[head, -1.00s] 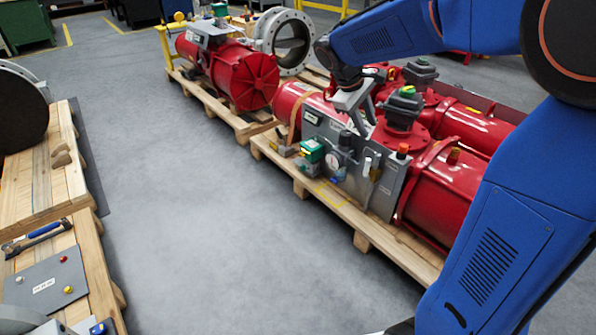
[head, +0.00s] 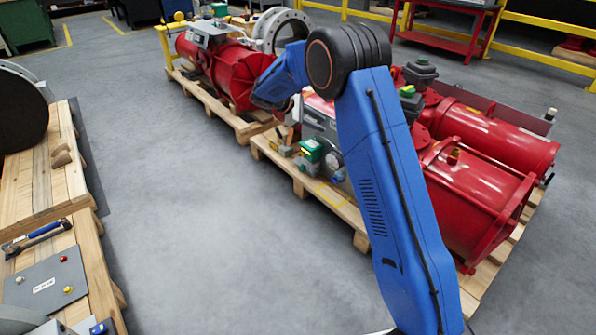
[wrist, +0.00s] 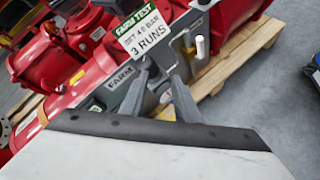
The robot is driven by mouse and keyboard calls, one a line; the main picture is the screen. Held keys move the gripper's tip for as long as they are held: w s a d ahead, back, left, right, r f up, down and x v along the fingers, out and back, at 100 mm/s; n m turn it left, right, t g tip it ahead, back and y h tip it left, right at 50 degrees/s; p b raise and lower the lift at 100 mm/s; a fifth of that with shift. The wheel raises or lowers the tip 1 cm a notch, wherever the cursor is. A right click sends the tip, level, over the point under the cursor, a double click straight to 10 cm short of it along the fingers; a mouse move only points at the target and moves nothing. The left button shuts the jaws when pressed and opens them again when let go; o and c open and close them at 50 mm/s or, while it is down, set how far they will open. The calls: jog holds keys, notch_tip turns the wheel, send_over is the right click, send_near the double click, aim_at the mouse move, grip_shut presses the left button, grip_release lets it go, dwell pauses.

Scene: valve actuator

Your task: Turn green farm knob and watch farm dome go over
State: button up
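In the wrist view, my gripper (wrist: 158,72) has two grey fingers apart, over the grey panel (wrist: 116,77) marked FARM. A hanging card (wrist: 140,32) reads "FARM TEST" and "3 RUNS" and covers part of the panel. I cannot make out the green farm knob for certain; the panel front is partly hidden by the fingers and card. In the head view, a dark dome with a green top (head: 407,92) stands on the red actuator, partly behind my arm. I cannot tell whether it is the farm dome. My gripper is hidden there.
Red cylinders (head: 470,195) lie right of my arm. The floor (head: 200,210) between is clear.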

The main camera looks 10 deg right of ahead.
jog(key=w+a+f+n+t+h, duration=0.15)
jog(key=w+a+f, duration=0.35)
jog(key=f, duration=0.5)
jog(key=w+a+f+n+t+h, duration=0.1)
jog(key=w+a+f+n, duration=0.25)
jog(key=f, duration=0.55)
jog(key=w+a+f+n+t+h, duration=0.2)
jog(key=w+a+f, duration=0.35)
jog(key=f, duration=0.45)
jog(key=n+t, duration=0.3)
jog(key=n, duration=0.1)
send_near(303, 168)
jog(key=x, duration=0.7)
jog(key=shift+w+a+h, duration=0.2)
jog(key=shift+w+h, duration=0.15)
grip_shut()
